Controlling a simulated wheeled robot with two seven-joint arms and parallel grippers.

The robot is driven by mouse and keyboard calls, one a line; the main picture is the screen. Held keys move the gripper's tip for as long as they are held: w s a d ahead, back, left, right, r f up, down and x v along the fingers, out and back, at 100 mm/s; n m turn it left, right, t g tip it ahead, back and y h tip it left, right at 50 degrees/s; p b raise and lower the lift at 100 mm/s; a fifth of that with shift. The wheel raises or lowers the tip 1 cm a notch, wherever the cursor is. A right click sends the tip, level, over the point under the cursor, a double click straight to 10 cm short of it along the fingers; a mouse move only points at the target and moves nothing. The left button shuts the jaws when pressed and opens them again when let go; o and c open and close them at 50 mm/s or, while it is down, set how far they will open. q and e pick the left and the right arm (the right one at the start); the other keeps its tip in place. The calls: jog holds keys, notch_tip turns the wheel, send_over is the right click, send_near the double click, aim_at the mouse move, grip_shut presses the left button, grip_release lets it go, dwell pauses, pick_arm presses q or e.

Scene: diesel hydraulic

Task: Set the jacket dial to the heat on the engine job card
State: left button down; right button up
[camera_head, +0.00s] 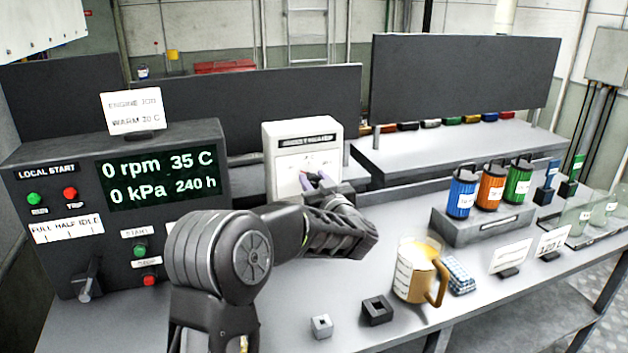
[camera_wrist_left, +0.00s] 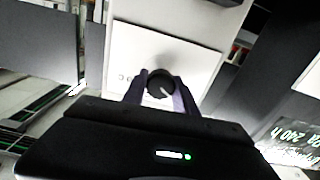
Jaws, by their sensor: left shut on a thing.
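The jacket heater (camera_head: 287,146) is a white box with a dark label strip on the bench behind my left arm. Its dial shows in the left wrist view as a dark round knob (camera_wrist_left: 161,86) with a pale pointer line. My left gripper (camera_head: 318,181) is shut on this knob, with one finger on each side of it in the left wrist view (camera_wrist_left: 160,92). In the head view the gripper mostly hides the dial. The engine job card (camera_head: 134,110) stands on the control panel and reads WARM with a two-digit C figure, its first digit unclear. My right gripper is out of view.
The control panel (camera_head: 50,195) at left shows 0 rpm, 35 C, 0 kPa and 240 h. A mug (camera_head: 411,275), a dark square block (camera_head: 377,311) and a small grey block (camera_head: 322,326) are in front of my arm. Coloured canisters (camera_head: 491,187) stand at right.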

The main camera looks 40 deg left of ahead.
pick_arm(q)
jog(key=m+p, duration=0.2)
jog(key=p, duration=0.1)
jog(key=m+p, duration=0.3)
jog(key=p, duration=0.1)
jog(key=m+p, duration=0.3)
jog(key=p, duration=0.1)
jog(key=shift+w+d+r, duration=0.1)
jog(key=shift+w+r, duration=0.05)
jog(key=shift+r, duration=0.1)
jog(key=shift+f+m+p, duration=0.15)
jog(key=shift+m+p, duration=0.65)
jog(key=shift+m, duration=0.15)
jog(key=shift+f+m+p, duration=0.1)
jog(key=shift+m+p, duration=0.65)
jog(key=shift+m, duration=0.2)
jog(key=c, duration=1)
grip_release()
jog(key=shift+o, duration=0.2)
jog(key=shift+d+f, duration=0.1)
jog(key=b+v, duration=0.1)
jog(key=v, duration=0.6)
jog(key=shift+s+d+b, duration=0.25)
jog(key=shift+d+b, duration=0.05)
jog(key=shift+b, duration=0.1)
